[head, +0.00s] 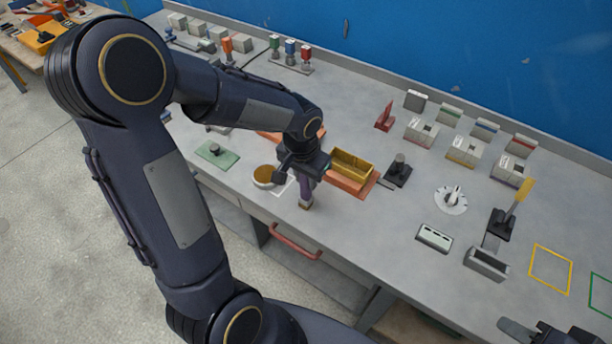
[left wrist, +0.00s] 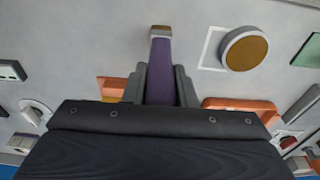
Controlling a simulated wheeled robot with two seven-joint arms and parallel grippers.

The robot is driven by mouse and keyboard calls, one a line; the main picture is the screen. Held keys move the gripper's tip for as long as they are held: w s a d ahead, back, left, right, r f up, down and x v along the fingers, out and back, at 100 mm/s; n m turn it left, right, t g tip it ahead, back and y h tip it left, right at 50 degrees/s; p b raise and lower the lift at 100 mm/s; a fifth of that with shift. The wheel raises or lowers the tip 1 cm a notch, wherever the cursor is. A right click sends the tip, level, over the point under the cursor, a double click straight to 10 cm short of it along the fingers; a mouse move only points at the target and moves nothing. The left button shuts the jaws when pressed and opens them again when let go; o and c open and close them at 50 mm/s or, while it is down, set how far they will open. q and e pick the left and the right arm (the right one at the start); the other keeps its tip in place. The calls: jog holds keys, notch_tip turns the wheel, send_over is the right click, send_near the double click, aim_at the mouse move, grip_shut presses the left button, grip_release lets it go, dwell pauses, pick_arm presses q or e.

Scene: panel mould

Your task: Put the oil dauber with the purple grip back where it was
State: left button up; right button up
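The oil dauber with the purple grip (head: 306,189) is held in my left gripper (head: 304,174), roughly upright with its tan and grey foot downward. In the left wrist view, the purple grip (left wrist: 160,72) sits between the two fingers of the left gripper (left wrist: 160,84). The foot is near the front edge of the bench; I cannot tell whether it touches the top. A round pot with a tan top (head: 264,175) stands just left of the dauber, inside a white outline (head: 285,188). My right gripper (head: 550,333) is partly visible at the bottom right edge, away from the dauber.
An orange tray (head: 367,190) with a yellow box (head: 351,164) lies right of the left gripper. A green plate (head: 217,154) lies left. A black knobbed block (head: 398,172), a white dial (head: 451,199) and several grey blocks stand farther right. Coloured stamps (head: 290,52) stand at the back.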

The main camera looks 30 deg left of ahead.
pick_arm(q)
jog(key=o, duration=0.4)
jog(key=r, duration=0.3)
jog(key=s+r, duration=0.1)
jog(key=r, duration=0.7)
jog(key=shift+s, duration=0.15)
jog(key=s+d+n+t+h, duration=0.1)
jog(key=s+d+t+h, duration=0.1)
jog(key=s, duration=0.6)
jog(key=s+d+n+t+h, duration=0.1)
jog(key=s+d+t, duration=0.1)
jog(key=s, duration=0.5)
jog(key=shift+s+n+h, duration=0.3)
jog(key=shift+s+h, duration=0.1)
jog(key=shift+d+r, duration=0.1)
